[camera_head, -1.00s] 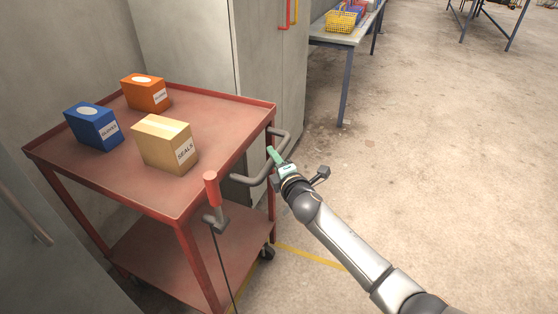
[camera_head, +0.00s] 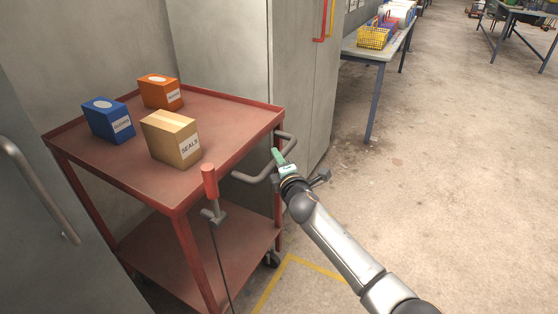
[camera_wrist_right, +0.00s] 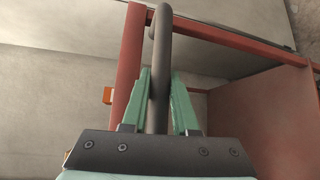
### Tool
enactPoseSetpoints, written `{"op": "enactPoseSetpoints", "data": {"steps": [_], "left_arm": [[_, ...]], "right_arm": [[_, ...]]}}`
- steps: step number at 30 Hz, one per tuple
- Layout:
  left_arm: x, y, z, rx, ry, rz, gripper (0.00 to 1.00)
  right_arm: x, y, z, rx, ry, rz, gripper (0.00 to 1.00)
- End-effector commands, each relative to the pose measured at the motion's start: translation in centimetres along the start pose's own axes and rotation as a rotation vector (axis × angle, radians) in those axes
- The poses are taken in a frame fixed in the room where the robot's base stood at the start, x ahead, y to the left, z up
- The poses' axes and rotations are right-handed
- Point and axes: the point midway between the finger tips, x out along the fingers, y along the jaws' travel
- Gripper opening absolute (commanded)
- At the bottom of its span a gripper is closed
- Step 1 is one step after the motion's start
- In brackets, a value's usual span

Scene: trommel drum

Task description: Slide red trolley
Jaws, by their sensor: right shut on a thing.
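The red trolley (camera_head: 215,187) stands at the left in the head view, with a top tray and a lower shelf. A blue box (camera_head: 108,119), an orange box (camera_head: 160,92) and a tan box (camera_head: 171,139) labelled SEALS sit on its top. A grey bar handle (camera_head: 254,178) sticks out from its right end. My right gripper (camera_head: 279,160) is at this handle. In the right wrist view, its green fingers (camera_wrist_right: 160,100) are shut on the grey bar (camera_wrist_right: 161,62), one on each side. My left gripper is not in view.
A tall grey cabinet (camera_head: 220,52) stands behind the trolley. A grey door with a handle (camera_head: 38,190) is at the left. A table (camera_head: 375,47) with baskets stands at the back. Yellow floor lines (camera_head: 316,268) run beside the trolley. Open floor lies to the right.

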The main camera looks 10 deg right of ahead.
Motion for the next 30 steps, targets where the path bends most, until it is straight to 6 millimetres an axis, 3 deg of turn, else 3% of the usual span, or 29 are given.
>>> {"op": "enactPoseSetpoints", "data": {"steps": [3, 4, 12, 23, 30], "left_arm": [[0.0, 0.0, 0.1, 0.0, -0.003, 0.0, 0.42], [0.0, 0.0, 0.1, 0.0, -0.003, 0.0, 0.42], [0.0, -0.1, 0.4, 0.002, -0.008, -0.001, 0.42], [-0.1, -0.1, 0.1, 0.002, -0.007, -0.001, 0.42], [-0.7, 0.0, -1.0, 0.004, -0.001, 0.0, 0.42]], "right_arm": [[0.1, 0.5, -0.2, 0.002, 0.005, 0.01, 0.0], [0.1, 0.6, -0.2, 0.002, 0.006, 0.01, 0.28], [0.0, 0.4, -0.2, 0.002, 0.005, 0.007, 0.57], [-0.5, 0.3, -0.1, 0.001, 0.003, 0.004, 0.57], [-3.4, 0.4, -0.1, 0.001, 0.005, 0.004, 0.57]]}}
